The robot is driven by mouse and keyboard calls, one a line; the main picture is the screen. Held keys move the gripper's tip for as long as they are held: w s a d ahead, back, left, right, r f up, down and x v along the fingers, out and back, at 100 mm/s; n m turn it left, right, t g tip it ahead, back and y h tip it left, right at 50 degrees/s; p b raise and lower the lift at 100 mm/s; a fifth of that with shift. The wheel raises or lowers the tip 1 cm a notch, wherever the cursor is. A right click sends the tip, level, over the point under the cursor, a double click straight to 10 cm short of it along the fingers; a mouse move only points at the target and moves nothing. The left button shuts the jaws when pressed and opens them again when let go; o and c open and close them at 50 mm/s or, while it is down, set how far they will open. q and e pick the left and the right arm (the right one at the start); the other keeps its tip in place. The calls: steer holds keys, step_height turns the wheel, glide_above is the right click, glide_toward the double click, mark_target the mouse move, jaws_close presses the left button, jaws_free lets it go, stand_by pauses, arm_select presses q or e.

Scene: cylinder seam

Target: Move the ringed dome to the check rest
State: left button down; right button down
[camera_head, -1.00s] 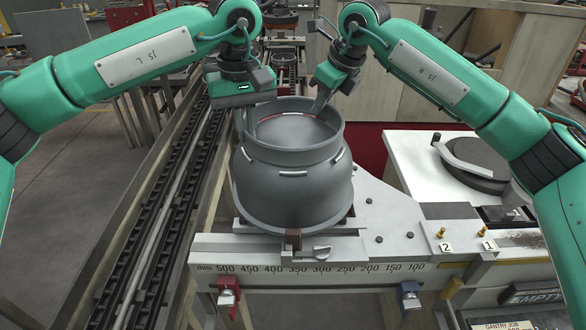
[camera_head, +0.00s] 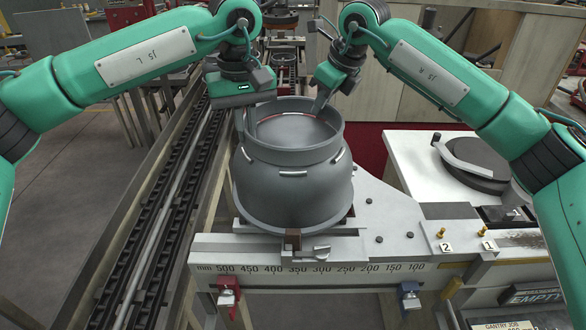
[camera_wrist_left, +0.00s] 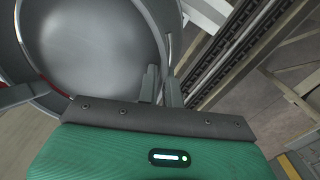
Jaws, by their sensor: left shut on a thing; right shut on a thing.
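The ringed dome (camera_head: 292,192) is a grey round vessel with a raised collar and short white marks around its shoulder. It sits upright on the fixture behind the millimetre scale. My left gripper (camera_head: 246,118) is shut on the left side of its rim, and my right gripper (camera_head: 321,104) is shut on the far right side. In the left wrist view, my left fingers (camera_wrist_left: 162,86) are at the wall of the dome (camera_wrist_left: 92,45). A dark round plate with a curved grey arm (camera_head: 472,158) lies on the white table at right; I cannot tell whether it is the check rest.
The scale beam (camera_head: 330,268) runs in front of the dome, with a red clamp (camera_head: 228,290) and a blue clamp (camera_head: 409,292). Brass pegs labelled 2 and 1 (camera_head: 488,233) stand at right. Chain rails (camera_head: 165,210) run along the left. A wooden crate wall (camera_head: 470,60) stands behind.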

arm_select(q)
steer(key=shift+w+r, duration=0.1)
steer(key=shift+r, duration=0.1)
arm_select(e)
steer(key=shift+w+r, duration=0.2)
